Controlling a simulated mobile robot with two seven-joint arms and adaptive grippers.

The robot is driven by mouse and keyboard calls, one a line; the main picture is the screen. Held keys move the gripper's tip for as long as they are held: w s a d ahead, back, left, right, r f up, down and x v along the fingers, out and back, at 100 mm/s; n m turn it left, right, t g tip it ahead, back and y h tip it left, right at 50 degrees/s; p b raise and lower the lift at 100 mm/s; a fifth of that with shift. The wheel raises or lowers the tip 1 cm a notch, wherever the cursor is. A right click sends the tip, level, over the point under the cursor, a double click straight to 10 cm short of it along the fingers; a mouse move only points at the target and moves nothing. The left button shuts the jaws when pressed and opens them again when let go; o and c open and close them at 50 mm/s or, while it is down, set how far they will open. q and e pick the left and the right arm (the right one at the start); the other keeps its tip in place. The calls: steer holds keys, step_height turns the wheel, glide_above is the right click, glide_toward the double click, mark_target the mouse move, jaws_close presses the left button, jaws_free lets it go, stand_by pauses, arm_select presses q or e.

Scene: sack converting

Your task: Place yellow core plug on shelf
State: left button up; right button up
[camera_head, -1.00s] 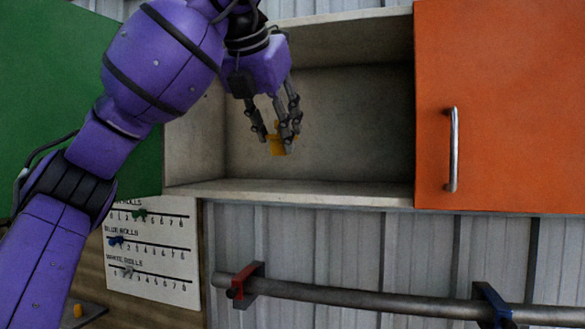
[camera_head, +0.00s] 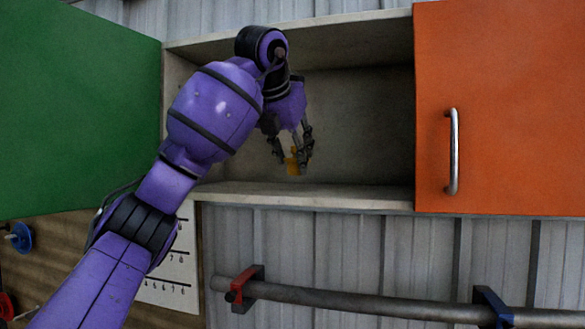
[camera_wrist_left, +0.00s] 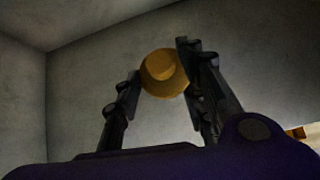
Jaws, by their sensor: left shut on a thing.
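The yellow core plug (camera_head: 293,163) is between the fingers of my left gripper (camera_head: 295,158) in the head view. It also shows as a round yellow piece in the left wrist view (camera_wrist_left: 164,73), with the fingers (camera_wrist_left: 160,80) on either side of it. My left gripper is shut on it, inside the open shelf compartment (camera_head: 360,130). The plug is just above the shelf floor (camera_head: 330,195) in the picture; I cannot tell whether it touches. My right gripper is not in view.
A green door (camera_head: 75,110) stands open on the left, and an orange door (camera_head: 500,80) with a metal handle (camera_head: 453,150) is on the right. A horizontal pipe (camera_head: 370,302) runs below. The compartment's right part is empty.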

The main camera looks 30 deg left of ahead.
mark_target(291, 161)
arm_select(q)
step_height(291, 161, down, 2)
steer(key=shift+f, duration=0.25)
steer(key=shift+w+f, duration=0.25)
steer(key=o, duration=1.2)
steer(key=shift+f, duration=0.15)
steer(key=shift+r, duration=0.2)
steer(key=v, duration=1.2)
